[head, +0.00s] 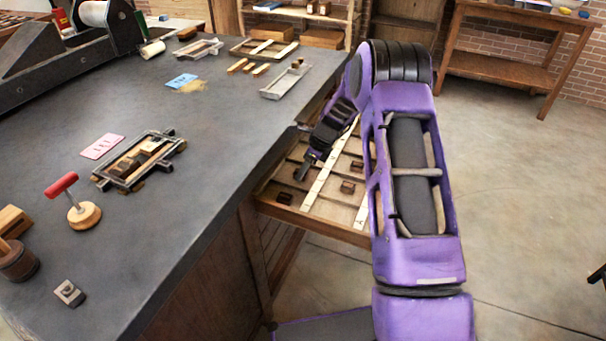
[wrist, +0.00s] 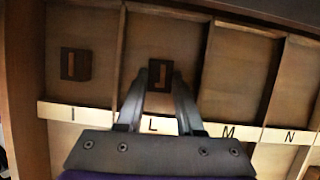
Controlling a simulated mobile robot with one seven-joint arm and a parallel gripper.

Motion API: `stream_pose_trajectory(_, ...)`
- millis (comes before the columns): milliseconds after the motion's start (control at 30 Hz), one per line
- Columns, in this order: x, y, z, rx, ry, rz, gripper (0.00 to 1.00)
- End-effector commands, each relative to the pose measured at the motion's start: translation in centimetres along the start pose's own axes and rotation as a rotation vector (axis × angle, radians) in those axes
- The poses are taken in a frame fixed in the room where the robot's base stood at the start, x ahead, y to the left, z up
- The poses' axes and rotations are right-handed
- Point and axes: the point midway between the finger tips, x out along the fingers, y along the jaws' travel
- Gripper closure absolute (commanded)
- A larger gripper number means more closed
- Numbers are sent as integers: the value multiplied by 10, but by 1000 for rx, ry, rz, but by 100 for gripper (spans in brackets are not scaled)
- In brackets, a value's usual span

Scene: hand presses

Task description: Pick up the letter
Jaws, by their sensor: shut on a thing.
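The letter is a small dark block (wrist: 160,84) with a pale mark on its face, in the wrist view. It is in the compartment above the label L in a wooden type drawer (head: 355,237). My gripper (wrist: 160,68) is shut on this block, with one finger on each side. In the head view my gripper (head: 303,172) reaches down into the drawer, and the held block cannot be made out there. Another dark block (wrist: 75,64) lies in the compartment above the label I.
Thin wooden dividers and a label strip (wrist: 95,113) border the compartments. More blocks (head: 347,187) lie in the drawer. The dark worktop (head: 230,150) overhangs at the left, carrying a framed form (head: 138,160) and a red-handled stamp (head: 82,214). Open floor lies at the right.

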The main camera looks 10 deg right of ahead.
Motion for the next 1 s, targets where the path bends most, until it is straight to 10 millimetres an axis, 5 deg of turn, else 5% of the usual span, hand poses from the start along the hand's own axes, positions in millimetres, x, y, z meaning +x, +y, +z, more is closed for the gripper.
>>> stream_pose_trajectory(167, -10, 0, 4, -1, 0, -2, 100)
stream_pose_trajectory(600, -83, 0, 35, -1, -1, -1, 100)
stream_pose_trajectory(1000, -94, 21, 30, -200, 1, 86, 100)
